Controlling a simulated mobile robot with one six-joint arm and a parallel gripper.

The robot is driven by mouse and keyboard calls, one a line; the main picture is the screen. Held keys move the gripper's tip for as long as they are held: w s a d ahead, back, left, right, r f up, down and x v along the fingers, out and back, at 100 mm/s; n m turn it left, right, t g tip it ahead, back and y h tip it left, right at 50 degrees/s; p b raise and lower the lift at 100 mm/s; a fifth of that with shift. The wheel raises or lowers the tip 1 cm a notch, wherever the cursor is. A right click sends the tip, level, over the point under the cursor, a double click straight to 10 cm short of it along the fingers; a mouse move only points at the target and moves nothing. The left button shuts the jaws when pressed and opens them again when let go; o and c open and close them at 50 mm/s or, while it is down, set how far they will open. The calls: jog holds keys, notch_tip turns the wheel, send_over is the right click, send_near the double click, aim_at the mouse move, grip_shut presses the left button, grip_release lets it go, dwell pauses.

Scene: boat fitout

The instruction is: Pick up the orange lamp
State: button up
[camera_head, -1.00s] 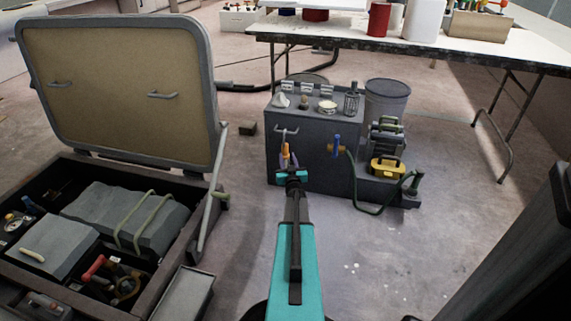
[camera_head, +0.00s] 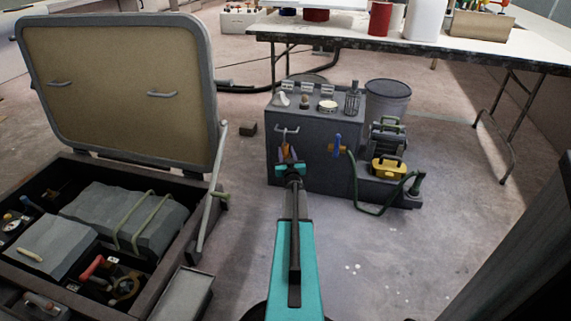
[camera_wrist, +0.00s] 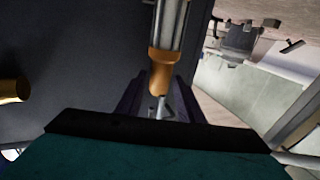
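The orange lamp (camera_head: 285,151) hangs by a hook on the front face of the grey cabinet, and my gripper partly hides it. In the wrist view, the lamp (camera_wrist: 162,64) shows an orange end with a small metal hook and a pale tubular body running off the top edge. My gripper (camera_head: 290,163) is in front of the cabinet at the lamp. In the wrist view, its two dark fingers stand apart on either side of the lamp's orange end. I see no clear contact between fingers and lamp.
The grey cabinet (camera_head: 310,178) carries small items on top, with a blue-handled valve (camera_head: 338,145) and green hose to the right. An open locker (camera_head: 165,255) with a raised lid (camera_head: 120,125) stands left.

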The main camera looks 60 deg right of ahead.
aim_at(286, 150)
jog(key=shift+b+x, duration=0.7)
jog(key=shift+x, duration=1.05)
jog(key=shift+r, duration=0.1)
jog(key=shift+c, duration=0.4)
grip_shut()
